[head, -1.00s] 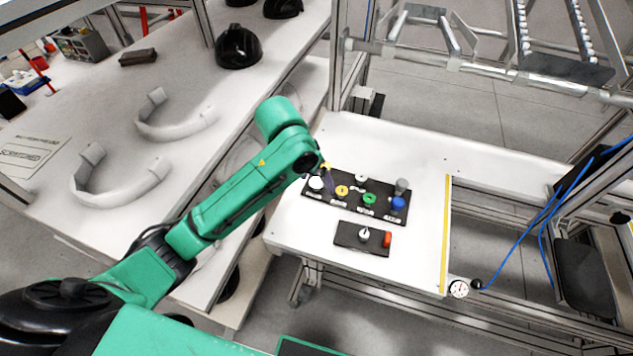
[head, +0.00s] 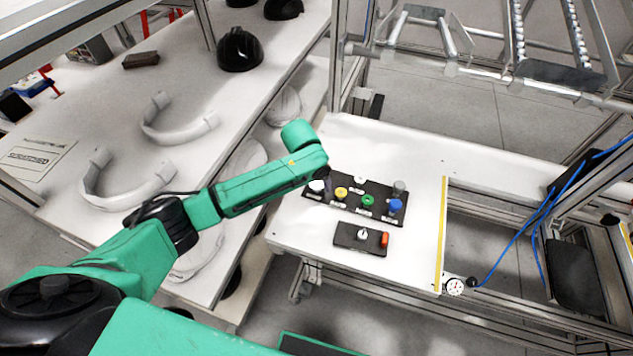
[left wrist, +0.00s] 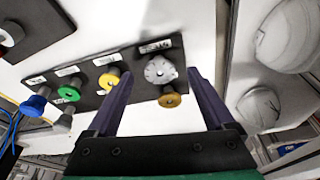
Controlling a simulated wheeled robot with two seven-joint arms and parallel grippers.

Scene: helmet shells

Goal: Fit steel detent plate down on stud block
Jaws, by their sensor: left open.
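The steel detent plate seems to be the round, pale grey notched disc (left wrist: 160,70) at one end of the black parts board; it also shows as a pale disc in the head view (head: 317,186). My left gripper (left wrist: 160,74) is open, its two purple fingers on either side of the disc in the left wrist view. Whether they touch it cannot be told. In the head view the left gripper (head: 327,185) is mostly hidden behind its own arm. The stud block seems to be the small dark block (head: 347,235) in front, with a white pointed part and a red piece on it. My right gripper is not in view.
The parts board (head: 381,211) also carries yellow (head: 341,192), green (head: 367,198) and blue (head: 396,205) parts. A bronze part (left wrist: 170,99) sits close to the disc. A yellow strip (head: 441,230) marks the right side of the table, which is clear near it.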

